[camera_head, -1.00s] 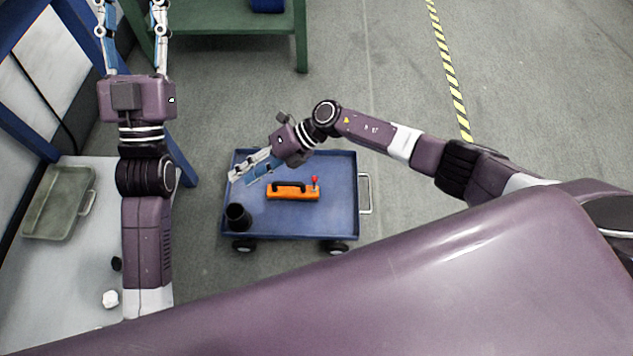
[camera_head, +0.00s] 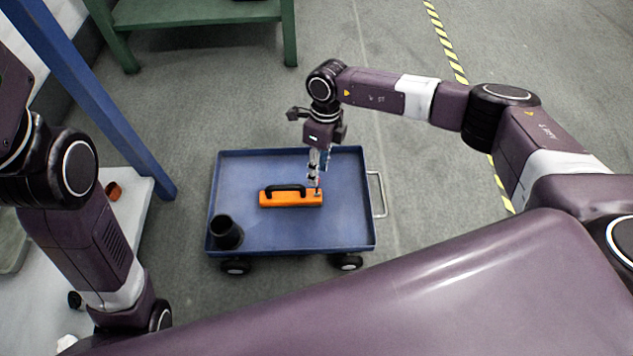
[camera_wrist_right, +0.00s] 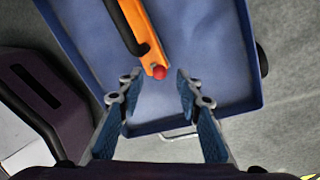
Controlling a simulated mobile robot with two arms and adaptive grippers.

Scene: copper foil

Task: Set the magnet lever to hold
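The orange magnet lifter (camera_head: 278,199) with its black handle (camera_head: 287,188) lies on the blue cart. Its lever has a red knob (camera_wrist_right: 159,72), seen in the right wrist view at the end of the orange body (camera_wrist_right: 142,28). My right gripper (camera_head: 317,186) points down over the lever end of the magnet. In the right wrist view its fingers (camera_wrist_right: 154,74) are apart, one on each side of the red knob, with gaps visible. In the head view the fingers partly hide the lever. My left arm shows at the left, but its gripper is outside the view.
The blue cart (camera_head: 345,225) has a raised rim, a handle (camera_head: 378,194) at right and wheels below. A black cup (camera_head: 226,232) stands in its front left corner. A white table is at left, a green bench (camera_head: 200,12) behind. The cart's right side is clear.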

